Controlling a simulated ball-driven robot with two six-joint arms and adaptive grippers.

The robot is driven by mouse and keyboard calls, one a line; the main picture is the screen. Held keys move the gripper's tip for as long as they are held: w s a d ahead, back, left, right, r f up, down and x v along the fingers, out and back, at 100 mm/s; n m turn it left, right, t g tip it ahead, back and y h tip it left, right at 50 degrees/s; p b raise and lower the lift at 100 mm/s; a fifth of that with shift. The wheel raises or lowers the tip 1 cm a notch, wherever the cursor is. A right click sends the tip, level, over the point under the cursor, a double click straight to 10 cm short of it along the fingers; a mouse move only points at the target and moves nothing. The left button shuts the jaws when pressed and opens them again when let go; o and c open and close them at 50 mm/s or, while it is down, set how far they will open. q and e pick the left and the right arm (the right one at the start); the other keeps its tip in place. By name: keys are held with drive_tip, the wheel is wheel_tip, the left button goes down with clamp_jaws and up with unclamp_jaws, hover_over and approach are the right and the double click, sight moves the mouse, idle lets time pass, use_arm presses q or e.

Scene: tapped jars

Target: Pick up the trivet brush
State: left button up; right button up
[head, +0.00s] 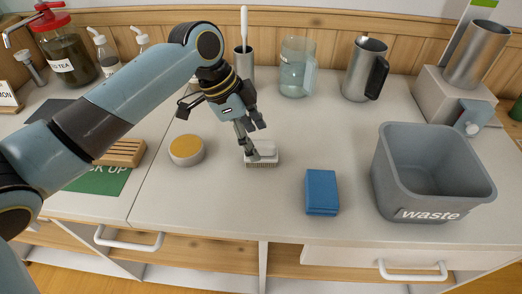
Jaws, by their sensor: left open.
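The brush (263,158) is a small white-topped block with short brown bristles along its lower edge. It lies on the white counter in the middle of the head view. My left gripper (252,152) points down at it, with its fingers at the brush's left part and back edge. The gripper is open, and its fingers cover some of the brush. I cannot tell whether the fingers touch it. My right gripper is not in view.
A round yellow-topped pot (186,150) stands left of the brush. A wooden slatted trivet (122,153) lies further left. Behind stand a glass jug (295,72) and a steel pitcher (362,70).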

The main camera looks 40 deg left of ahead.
sight(257, 142)
use_arm(q)
drive_tip(key=x, duration=0.4)
drive_tip(key=shift+w+d+f, duration=0.1)
drive_tip(key=shift+w+f, duration=0.05)
drive_tip(key=shift+f, duration=0.05)
drive_tip(key=c, duration=1.3)
